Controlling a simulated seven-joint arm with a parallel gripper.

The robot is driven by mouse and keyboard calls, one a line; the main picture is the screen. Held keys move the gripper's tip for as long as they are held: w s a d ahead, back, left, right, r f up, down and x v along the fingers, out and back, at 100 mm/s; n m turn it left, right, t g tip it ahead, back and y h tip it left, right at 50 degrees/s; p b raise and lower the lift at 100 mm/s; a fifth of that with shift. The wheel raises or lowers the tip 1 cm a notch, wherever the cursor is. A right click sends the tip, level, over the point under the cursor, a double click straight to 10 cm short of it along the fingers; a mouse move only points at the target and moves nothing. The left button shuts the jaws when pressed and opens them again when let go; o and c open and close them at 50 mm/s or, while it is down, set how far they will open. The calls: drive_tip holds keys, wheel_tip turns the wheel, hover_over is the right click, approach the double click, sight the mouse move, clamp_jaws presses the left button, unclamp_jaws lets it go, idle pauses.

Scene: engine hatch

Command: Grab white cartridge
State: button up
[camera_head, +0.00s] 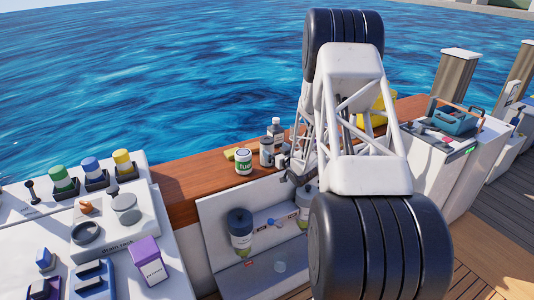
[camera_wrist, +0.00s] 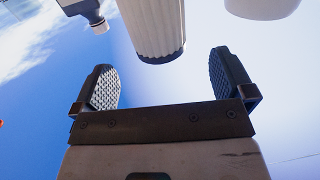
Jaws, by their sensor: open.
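In the wrist view a white ribbed cylinder (camera_wrist: 152,25), which looks like the white cartridge, hangs in from the top edge. It has a dark rim at its lower end, and its upper part is cut off. My gripper (camera_wrist: 163,60) is open, its two dark textured fingers spread on either side of the cylinder's near end. No contact shows. In the head view my gripper (camera_head: 287,174) is small and partly covered by my arm, above the open hatch. I cannot tell the ribbed cylinder apart there.
A bottle with a nozzle (camera_wrist: 95,15) and a white rounded thing (camera_wrist: 262,6) flank the cylinder. The hatch holds a dark-capped container (camera_head: 240,231) and a partly hidden one (camera_head: 305,205).

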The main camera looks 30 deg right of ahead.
sight(267, 143)
drive_tip(key=shift+w, duration=0.1)
drive_tip(key=shift+w+a, duration=0.1)
drive_tip(key=shift+w, duration=1.1)
drive_tip(key=shift+w, duration=0.1)
drive_tip(key=shift+w+a, duration=0.15)
drive_tip(key=shift+w, duration=2.35)
drive_tip(key=c, duration=1)
drive_tip(key=shift+c, duration=0.2)
drive_tip(key=shift+r, duration=0.1)
